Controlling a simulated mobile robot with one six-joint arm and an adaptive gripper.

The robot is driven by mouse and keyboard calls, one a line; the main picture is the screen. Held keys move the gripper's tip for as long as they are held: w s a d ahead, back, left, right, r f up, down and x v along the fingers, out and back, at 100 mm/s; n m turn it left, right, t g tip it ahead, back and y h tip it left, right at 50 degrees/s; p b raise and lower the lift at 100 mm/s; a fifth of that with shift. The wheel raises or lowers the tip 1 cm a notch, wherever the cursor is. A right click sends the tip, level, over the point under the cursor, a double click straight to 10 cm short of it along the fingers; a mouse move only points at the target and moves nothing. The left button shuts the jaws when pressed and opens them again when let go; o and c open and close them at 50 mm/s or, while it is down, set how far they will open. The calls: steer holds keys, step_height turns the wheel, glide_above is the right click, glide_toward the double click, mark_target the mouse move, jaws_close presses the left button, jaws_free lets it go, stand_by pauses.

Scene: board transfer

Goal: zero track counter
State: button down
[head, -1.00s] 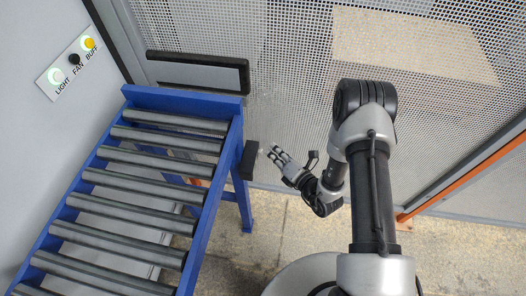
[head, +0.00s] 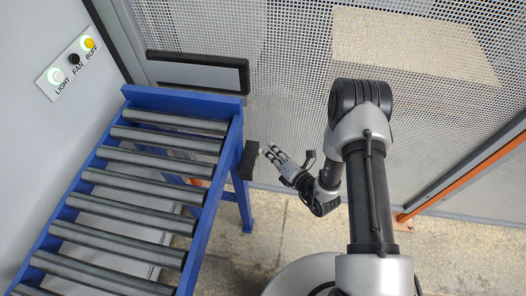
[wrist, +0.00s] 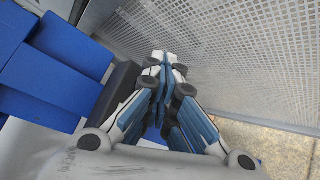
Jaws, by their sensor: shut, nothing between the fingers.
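My gripper (head: 268,154) is shut and empty in the head view. Its fingertips point left at a small black box (head: 249,160) on the right side rail of the blue roller conveyor. The tips are very close to the box; I cannot tell if they touch it. In the wrist view my closed fingers (wrist: 163,62) meet at the middle, with the dark box (wrist: 118,88) partly hidden behind them. No counter digits or reset knob can be made out on the box.
The blue roller conveyor (head: 223,175) with grey rollers fills the left. A black handle bar (head: 195,58) crosses the perforated mesh wall (head: 285,60) behind. Floor to the right of the conveyor is clear.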

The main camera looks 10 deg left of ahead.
steer(key=shift+d, duration=0.85)
steer(key=d, duration=0.5)
steer(key=shift+s, duration=0.15)
stand_by(0.7)
